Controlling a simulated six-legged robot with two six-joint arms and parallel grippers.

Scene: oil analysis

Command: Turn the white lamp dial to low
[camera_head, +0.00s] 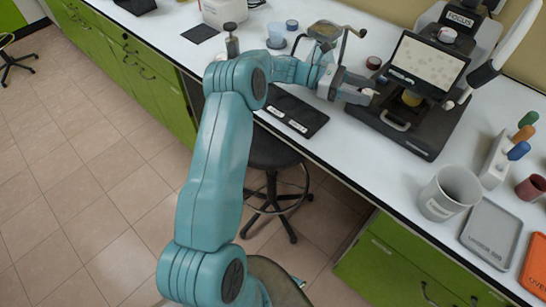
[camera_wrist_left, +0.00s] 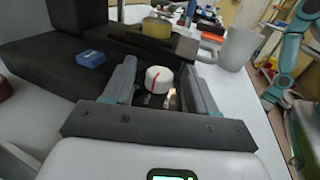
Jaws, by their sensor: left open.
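The white dial (camera_wrist_left: 159,79) with a red pointer line sits low on the side of the dark microscope base (camera_wrist_left: 60,60) in the left wrist view. My left gripper (camera_wrist_left: 160,68) is open, with one finger on each side of the dial. The fingers look apart from it, though contact is hard to judge. In the head view my left gripper (camera_head: 366,91) reaches the left side of the microscope (camera_head: 408,140), and the dial is mostly hidden there. The dial's setting labels are not readable. My right gripper is not in view.
The microscope carries a lit screen (camera_head: 430,62). A blue block (camera_wrist_left: 90,58) lies near the left finger. A grey beaker (camera_head: 450,193), a grey tray (camera_head: 492,232) and an orange tray (camera_head: 536,268) stand to the right.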

